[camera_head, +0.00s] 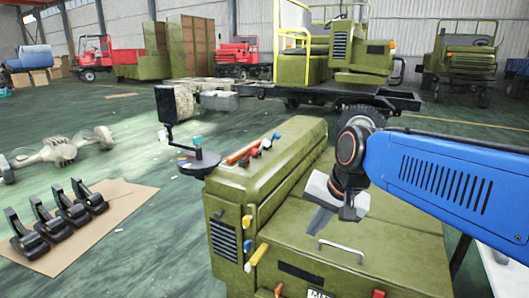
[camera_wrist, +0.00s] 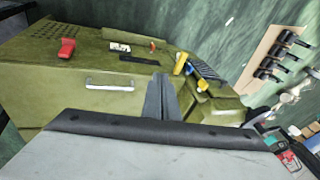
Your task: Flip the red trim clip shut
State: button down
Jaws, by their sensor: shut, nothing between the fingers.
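A red clip (camera_wrist: 67,48) stands up from the green body panel in the wrist view, beyond and left of the metal handle (camera_wrist: 110,86). In the head view only a red tip (camera_head: 378,293) shows at the bottom edge, likely the same clip. A smaller red-orange piece (camera_wrist: 152,46) sits farther right in the wrist view. I cannot tell for sure which is the trim clip. My gripper (camera_wrist: 159,92) is shut and empty, its dark fingers together. In the head view my gripper (camera_head: 318,220) is over the green panel, behind the handle and apart from the clip.
Yellow clips (camera_head: 257,255) line the panel's left side. Red and orange pieces (camera_head: 243,152) lie on the raised green cover. A round dark tray (camera_head: 199,160) juts out left. Black pedals (camera_head: 75,208) rest on cardboard on the floor. The panel around the handle is clear.

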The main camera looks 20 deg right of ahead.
jog(key=w+d+r+m+y, duration=0.1)
jog(key=w+r+m, duration=0.2)
jog(key=w+m, duration=0.3)
jog(key=w+d+r+m+y, duration=0.1)
jog(key=w+r+m, duration=0.3)
jog(key=w, duration=1)
jog(key=w+d+r+m+t+y, duration=0.1)
jog(key=w+d+r+m+y, duration=0.1)
jog(key=w+m, duration=0.7)
notch_tip(320, 180, up, 2)
jog(key=shift+w+d+r+m, duration=0.1)
jog(key=shift+w+d+m, duration=0.2)
jog(key=shift+w+d, duration=0.45)
jog(key=shift+w+a+f, duration=1.55)
jog(key=shift+w+a, duration=0.2)
jog(key=shift+a, duration=0.05)
jog(key=shift+w+a+f, duration=1.5)
jog(key=shift+w+a, duration=0.2)
jog(key=shift+a, duration=0.05)
jog(key=shift+r, duration=0.15)
